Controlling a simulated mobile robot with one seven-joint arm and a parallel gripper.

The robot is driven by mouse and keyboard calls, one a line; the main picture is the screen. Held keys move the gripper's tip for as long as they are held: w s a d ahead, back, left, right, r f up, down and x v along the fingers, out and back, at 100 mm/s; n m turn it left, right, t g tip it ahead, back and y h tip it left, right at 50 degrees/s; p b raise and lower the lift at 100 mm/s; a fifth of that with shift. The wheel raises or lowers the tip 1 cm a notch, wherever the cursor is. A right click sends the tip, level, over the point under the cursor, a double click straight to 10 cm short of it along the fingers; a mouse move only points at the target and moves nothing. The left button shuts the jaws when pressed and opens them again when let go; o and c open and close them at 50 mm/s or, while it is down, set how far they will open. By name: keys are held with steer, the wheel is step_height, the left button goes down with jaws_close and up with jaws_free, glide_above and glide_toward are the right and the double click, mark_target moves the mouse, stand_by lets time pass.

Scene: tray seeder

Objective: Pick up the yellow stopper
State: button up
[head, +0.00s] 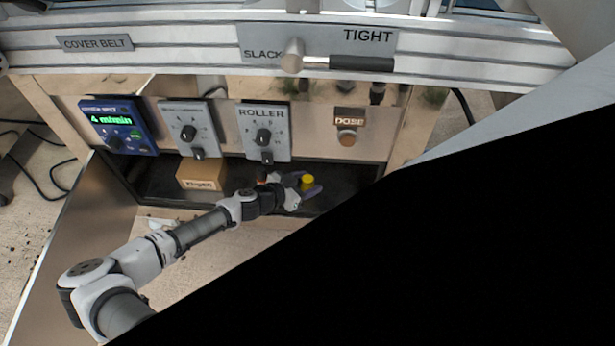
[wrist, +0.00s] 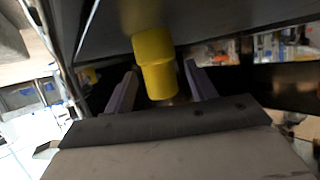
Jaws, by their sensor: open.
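The yellow stopper (head: 308,182) is on the dark shelf below the control panels in the head view. In the wrist view the yellow stopper (wrist: 155,65) is a stepped cylinder, wider at one end, near the middle. My gripper (head: 306,186) is at the stopper, its purple fingers around it. In the wrist view the fingers of my gripper (wrist: 160,88) are apart, one on each side of the stopper's narrower end. A gap shows on both sides, so the fingers do not appear to touch it.
A cardboard box (head: 201,174) sits on the shelf (head: 160,184) left of my gripper. A reddish item (head: 262,178) is close beside my wrist. The roller panel (head: 264,131) and the dose knob (head: 347,137) are above. A large black area hides the lower right.

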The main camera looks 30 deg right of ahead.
steer(key=shift+w+d+f, duration=0.1)
steer(key=shift+d+f, duration=0.05)
steer(key=shift+d, duration=0.25)
steer(key=shift+c, duration=0.2)
steer(key=c, duration=1)
steer(key=shift+r, duration=0.2)
steer(key=shift+c, duration=0.2)
